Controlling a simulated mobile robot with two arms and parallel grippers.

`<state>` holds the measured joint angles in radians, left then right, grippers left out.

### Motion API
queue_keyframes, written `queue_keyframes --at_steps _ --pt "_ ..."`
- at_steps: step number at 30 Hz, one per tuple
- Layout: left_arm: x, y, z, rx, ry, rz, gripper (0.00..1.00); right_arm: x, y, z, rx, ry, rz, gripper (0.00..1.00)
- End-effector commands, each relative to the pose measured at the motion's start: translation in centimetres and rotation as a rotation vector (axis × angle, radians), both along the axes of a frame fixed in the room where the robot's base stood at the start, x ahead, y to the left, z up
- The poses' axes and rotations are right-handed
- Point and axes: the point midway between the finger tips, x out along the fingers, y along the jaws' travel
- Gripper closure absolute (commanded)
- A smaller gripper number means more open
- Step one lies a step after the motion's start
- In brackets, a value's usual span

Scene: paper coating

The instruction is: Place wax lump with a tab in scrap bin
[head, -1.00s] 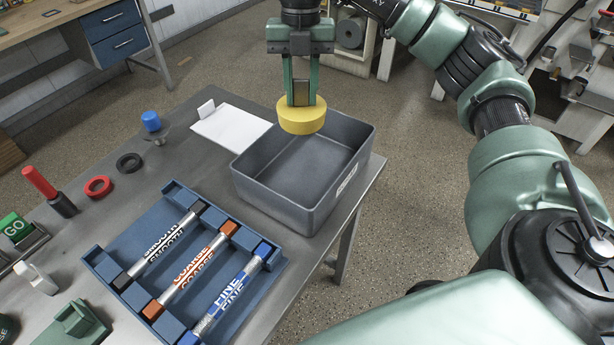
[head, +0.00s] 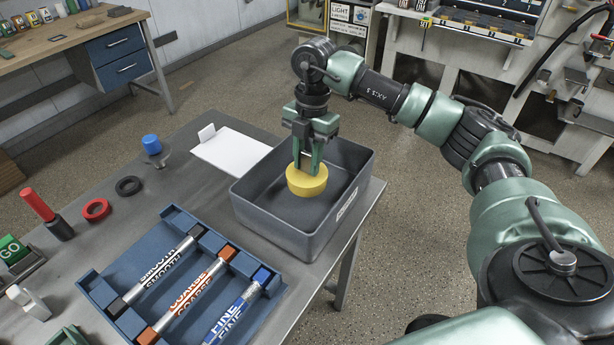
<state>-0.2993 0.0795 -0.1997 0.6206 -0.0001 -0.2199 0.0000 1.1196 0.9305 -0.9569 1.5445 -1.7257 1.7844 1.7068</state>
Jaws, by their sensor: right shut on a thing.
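The wax lump (head: 306,183) is a thick yellow disc. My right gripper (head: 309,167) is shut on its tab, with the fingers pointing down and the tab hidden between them. The lump hangs inside the outline of the scrap bin (head: 270,226), an open grey box at the right end of the table. It seems to be at or below the rim level, over the bin's floor; I cannot tell if it touches the floor. The bin looks otherwise empty. My left gripper is not in view.
A blue rack (head: 108,292) with rods marked SMOOTH, COARSE and FINE lies in front of the bin. A white sheet (head: 232,151) lies behind it to the left. Red (head: 96,209) and black (head: 129,186) rings and a blue-topped piece (head: 151,144) stand further left.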

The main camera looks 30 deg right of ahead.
Motion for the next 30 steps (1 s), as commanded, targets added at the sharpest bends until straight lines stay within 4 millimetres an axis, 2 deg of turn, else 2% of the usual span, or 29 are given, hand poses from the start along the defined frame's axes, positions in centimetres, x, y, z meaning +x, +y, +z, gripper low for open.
queue_keyframes --at_steps 5,13,25,26,27,28,30 --pt "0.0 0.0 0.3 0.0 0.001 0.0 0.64 0.0 0.0 -1.5 0.001 0.0 0.0 1.0" --pt "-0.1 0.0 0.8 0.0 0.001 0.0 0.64 0.0 0.0 -5.2 0.001 0.001 0.0 1.0" --pt "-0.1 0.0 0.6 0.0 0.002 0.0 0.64 0.0 0.0 -5.9 0.0 -0.001 0.001 1.0" --pt "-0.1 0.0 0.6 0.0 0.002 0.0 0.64 0.0 0.0 -6.0 0.0 0.0 0.001 0.68" --pt "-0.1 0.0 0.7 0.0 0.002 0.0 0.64 0.0 0.0 -5.9 0.0 0.0 0.001 0.57" --pt "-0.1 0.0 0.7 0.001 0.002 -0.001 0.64 0.0 0.0 -5.9 0.0 0.0 0.001 0.49" --pt "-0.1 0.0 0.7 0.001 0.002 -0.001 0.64 0.0 0.0 -5.9 0.0 0.0 0.001 0.49"
